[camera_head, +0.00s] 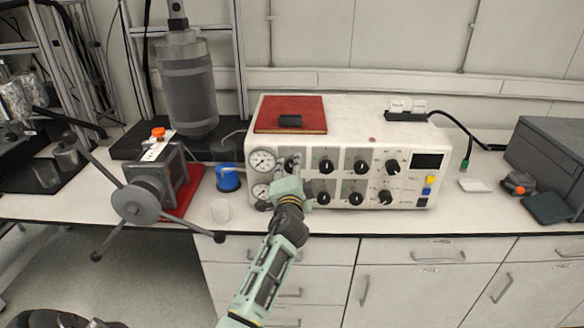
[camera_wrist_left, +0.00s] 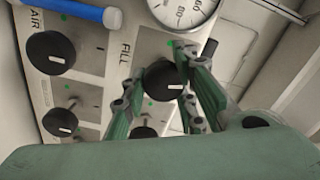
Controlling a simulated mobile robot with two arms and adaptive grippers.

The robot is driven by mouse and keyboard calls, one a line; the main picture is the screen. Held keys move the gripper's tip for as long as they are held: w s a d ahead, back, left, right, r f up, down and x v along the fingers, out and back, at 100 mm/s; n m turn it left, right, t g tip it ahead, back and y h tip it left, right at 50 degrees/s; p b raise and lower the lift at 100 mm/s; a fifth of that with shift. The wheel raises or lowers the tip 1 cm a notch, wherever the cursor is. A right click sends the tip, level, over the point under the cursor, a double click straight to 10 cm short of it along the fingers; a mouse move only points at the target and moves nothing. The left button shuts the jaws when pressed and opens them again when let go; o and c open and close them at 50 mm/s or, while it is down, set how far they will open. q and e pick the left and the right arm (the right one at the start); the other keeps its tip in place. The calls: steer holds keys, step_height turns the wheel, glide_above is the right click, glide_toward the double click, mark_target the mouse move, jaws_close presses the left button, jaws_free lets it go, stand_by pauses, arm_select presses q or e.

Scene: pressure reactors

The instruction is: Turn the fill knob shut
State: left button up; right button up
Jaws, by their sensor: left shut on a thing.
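The control box (camera_head: 345,120) is a white unit with a front panel of black knobs and two round gauges at its left. The fill knob (camera_wrist_left: 163,80) is black and round, beside the printed word FILL in the left wrist view. My left gripper (camera_wrist_left: 159,76) has its green fingers on either side of this knob and is shut on it. In the head view my left gripper (camera_head: 290,174) is at the upper-left knob, beside the upper gauge (camera_head: 262,160), and partly hides it. My right gripper is not in view.
A dark red book (camera_head: 290,112) lies on top of the box. A valve with a spoked wheel (camera_head: 136,203) and a blue-topped item (camera_head: 228,178) stand to the left. A blue rod (camera_wrist_left: 75,10) crosses the wrist view's upper left. Other knobs (camera_wrist_left: 50,53) are close by.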

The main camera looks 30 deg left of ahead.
arm_select(q)
steer(key=shift+f+m, duration=0.25)
steer(key=shift+m, duration=1.05)
steer(key=shift+f+m+p, duration=0.15)
steer(key=shift+m+p, duration=0.15)
steer(key=o, duration=0.8)
steer(key=shift+o, duration=1.1)
steer(key=shift+w, duration=0.1)
steer(key=v, duration=1.2)
